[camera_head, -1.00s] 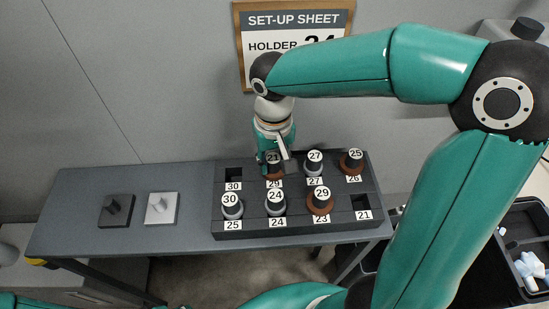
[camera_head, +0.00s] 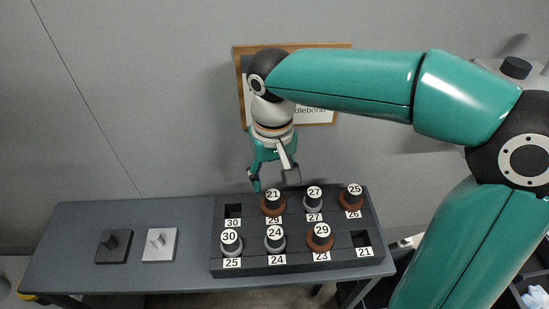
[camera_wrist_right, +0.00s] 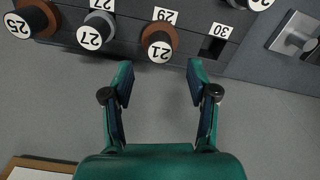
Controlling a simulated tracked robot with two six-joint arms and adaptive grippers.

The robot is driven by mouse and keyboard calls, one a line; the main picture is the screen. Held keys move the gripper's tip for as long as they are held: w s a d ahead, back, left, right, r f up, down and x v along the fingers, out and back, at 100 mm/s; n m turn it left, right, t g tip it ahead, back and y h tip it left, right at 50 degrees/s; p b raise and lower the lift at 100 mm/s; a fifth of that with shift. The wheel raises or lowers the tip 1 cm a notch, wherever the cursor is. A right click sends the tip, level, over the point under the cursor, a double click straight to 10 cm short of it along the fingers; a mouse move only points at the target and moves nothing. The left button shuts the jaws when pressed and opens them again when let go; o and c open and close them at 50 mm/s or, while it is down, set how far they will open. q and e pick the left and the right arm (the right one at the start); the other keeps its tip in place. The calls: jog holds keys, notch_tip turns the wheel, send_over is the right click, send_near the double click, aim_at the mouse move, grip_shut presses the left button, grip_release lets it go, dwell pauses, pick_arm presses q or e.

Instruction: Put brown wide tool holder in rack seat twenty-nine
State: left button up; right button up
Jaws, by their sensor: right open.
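The dark rack (camera_head: 300,262) stands on the bench with numbered seats. A brown-based holder marked 21 (camera_head: 272,203) stands upright in the seat labelled 29; it also shows in the wrist view (camera_wrist_right: 158,43). Another brown holder marked 29 (camera_head: 320,238) stands in seat 23, and a brown one marked 25 (camera_head: 351,198) in seat 26. Which brown holder is the wide one, I cannot tell for sure. My right gripper (camera_head: 273,182) is open and empty, just behind and above holder 21, apart from it; in the wrist view its fingers (camera_wrist_right: 160,75) point toward it. My left gripper is out of view.
Grey holders marked 27, 30 and 24 (camera_head: 275,239) fill seats 27, 25 and 24. Seats 30 (camera_head: 233,210) and 21 (camera_head: 361,239) are empty. A black plate (camera_head: 114,247) and a light plate (camera_head: 157,245) lie left on the bench (camera_head: 70,231). A framed sheet hangs behind my arm.

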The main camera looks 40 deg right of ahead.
jog(key=shift+r, duration=2.4)
